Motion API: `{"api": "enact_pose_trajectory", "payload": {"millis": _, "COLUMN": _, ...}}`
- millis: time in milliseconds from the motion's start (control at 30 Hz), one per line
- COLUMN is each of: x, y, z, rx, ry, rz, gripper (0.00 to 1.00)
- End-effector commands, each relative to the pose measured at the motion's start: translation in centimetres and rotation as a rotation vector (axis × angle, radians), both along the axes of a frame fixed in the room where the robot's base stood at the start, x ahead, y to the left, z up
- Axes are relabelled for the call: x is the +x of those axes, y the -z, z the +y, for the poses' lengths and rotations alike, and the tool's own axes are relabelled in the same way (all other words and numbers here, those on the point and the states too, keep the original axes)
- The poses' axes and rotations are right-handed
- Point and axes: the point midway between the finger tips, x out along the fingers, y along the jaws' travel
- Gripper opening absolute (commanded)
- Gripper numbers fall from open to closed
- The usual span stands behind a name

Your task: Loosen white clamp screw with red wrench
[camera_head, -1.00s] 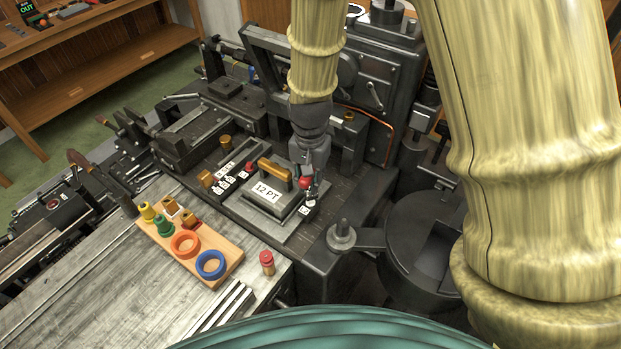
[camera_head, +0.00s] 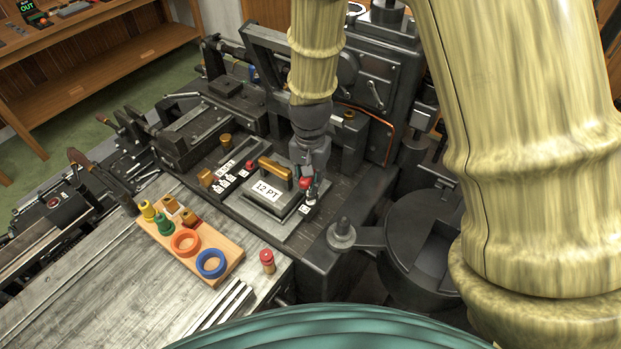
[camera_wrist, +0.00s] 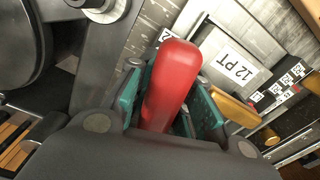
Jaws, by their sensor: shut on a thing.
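My gripper (camera_head: 310,178) points down at the right end of the plate marked "12 PT" (camera_head: 267,191). It is shut on the red wrench (camera_wrist: 173,75), whose rounded red handle stands between the teal finger pads in the wrist view. In the head view only a small red end of the wrench (camera_head: 304,183) shows beside the fingers. A small white labelled part (camera_head: 306,206) sits just below the fingertips. I cannot tell whether it is the white clamp screw or whether the wrench touches it. The wrench's lower end is hidden.
An orange-brown handle (camera_head: 275,168) rises from the plate close to my gripper. Several small labelled parts and a red knob (camera_head: 249,164) lie left of it. A wooden board with colored rings (camera_head: 227,252) and a red-capped peg (camera_head: 267,260) stand in front. A dark round housing (camera_head: 425,245) is at right.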

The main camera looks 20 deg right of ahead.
Motion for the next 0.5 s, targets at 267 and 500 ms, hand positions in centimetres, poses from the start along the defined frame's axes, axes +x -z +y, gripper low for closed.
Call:
{"api": "enact_pose_trajectory", "payload": {"millis": 267, "x": 0.0, "y": 0.58, "z": 0.0, "rx": 0.0, "ry": 0.0, "rz": 0.0, "gripper": 0.0}}
{"api": "enact_pose_trajectory", "payload": {"millis": 500, "x": 0.0, "y": 1.04, "z": 0.0, "rx": 0.001, "ry": 0.0, "rz": 0.001, "gripper": 0.0}}
